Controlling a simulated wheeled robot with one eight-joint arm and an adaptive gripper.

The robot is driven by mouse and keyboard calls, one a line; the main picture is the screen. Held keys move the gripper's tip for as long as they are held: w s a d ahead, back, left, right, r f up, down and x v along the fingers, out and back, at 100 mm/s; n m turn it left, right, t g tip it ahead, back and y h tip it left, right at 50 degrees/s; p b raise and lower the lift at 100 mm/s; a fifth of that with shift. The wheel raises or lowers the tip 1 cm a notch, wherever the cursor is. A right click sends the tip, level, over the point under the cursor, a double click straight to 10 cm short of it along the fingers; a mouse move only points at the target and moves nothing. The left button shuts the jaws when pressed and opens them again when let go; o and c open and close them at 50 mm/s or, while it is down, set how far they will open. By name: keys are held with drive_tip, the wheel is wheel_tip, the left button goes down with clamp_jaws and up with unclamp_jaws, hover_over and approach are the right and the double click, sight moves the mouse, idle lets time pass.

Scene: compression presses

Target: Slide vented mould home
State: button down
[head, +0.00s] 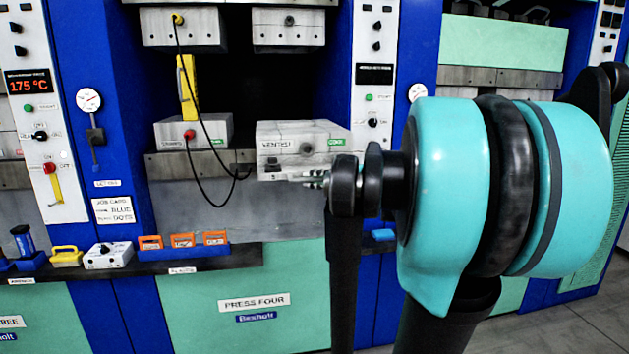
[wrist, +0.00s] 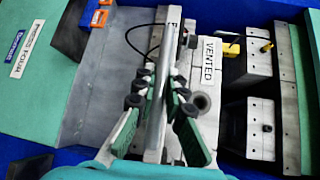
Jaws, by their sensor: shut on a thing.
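The vented mould (head: 290,142) is a grey metal block with a "VENTED" label and a green tag. It sits at the right of the press opening, with its front out toward me. In the wrist view the mould (wrist: 208,75) shows its label and a round hole. My gripper (head: 318,181) is at the mould's lower front edge; in the wrist view my gripper (wrist: 162,82) is shut on a pale bar along the mould's front. Beside the mould, to the left, is another grey block (head: 215,133) with a red plug.
A dark cable hangs from a yellow plug (head: 178,19) above, looping in front of the left block. A yellow gauge-like piece (head: 187,85) stands on that block. Two upper blocks (head: 288,29) hang over the opening.

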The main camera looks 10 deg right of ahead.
drive_tip(key=w, duration=3.9)
drive_tip(key=shift+d+r, duration=0.1)
drive_tip(key=shift+d, duration=0.05)
drive_tip(key=c, duration=1.7)
unclamp_jaws()
drive_tip(key=shift+s, duration=0.15)
drive_tip(key=shift+o, duration=0.6)
drive_tip(key=v, duration=1.2)
drive_tip(key=shift+s, duration=0.1)
